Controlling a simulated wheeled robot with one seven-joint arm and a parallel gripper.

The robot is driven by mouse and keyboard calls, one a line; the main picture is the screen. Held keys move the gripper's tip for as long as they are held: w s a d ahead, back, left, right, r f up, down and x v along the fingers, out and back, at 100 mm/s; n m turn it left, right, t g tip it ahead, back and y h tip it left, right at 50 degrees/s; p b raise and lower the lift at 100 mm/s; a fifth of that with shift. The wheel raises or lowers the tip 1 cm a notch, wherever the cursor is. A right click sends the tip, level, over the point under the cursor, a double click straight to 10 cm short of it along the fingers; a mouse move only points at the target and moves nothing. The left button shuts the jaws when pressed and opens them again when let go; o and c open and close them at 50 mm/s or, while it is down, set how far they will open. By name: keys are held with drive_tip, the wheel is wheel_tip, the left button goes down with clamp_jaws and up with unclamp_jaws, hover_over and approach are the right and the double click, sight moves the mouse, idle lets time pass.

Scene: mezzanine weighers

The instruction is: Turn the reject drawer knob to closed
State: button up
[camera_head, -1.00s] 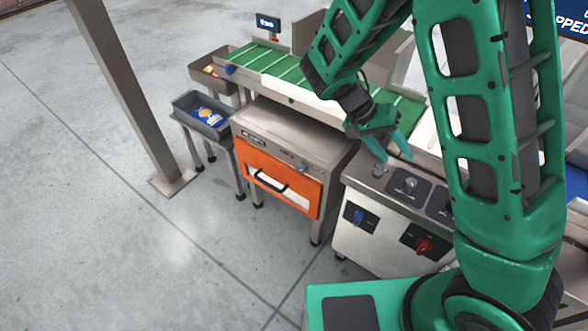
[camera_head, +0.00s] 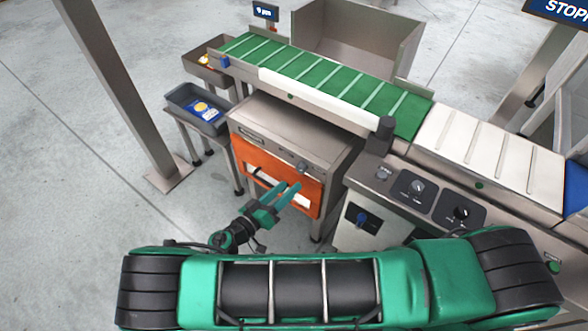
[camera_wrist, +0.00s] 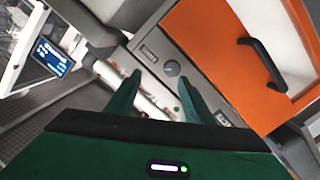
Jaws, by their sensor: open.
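The reject drawer cabinet (camera_head: 300,130) is a grey metal box with an orange drawer front (camera_head: 309,192). Its small grey knob (camera_head: 302,166) sits on the grey strip above the orange front. The knob also shows in the wrist view (camera_wrist: 172,68), between small labels on the strip; its setting is too small to read. My gripper (camera_head: 291,187) is open and empty in front of the cabinet, fingers pointing towards the knob. In the wrist view the knob lies just beyond the two green fingertips (camera_wrist: 158,83), apart from them.
A control panel with a blue knob (camera_head: 361,219) and dark dials (camera_head: 460,213) stands right of the cabinet. A green conveyor (camera_head: 340,88) runs behind. A grey bin (camera_head: 210,118) and a steel post (camera_head: 125,95) are at left.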

sight(299, 170)
drive_tip(key=w+d, duration=0.1)
drive_tip(key=w, duration=0.1)
drive_tip(key=w+d+f+t, duration=0.1)
drive_tip(key=w, duration=0.2)
drive_tip(key=w+d+f+n+t+y, duration=0.1)
drive_tip(key=w+d, duration=0.1)
drive_tip(key=shift+w, duration=0.35)
idle(0.4)
drive_tip(key=shift+a, duration=0.1)
drive_tip(key=c, duration=1)
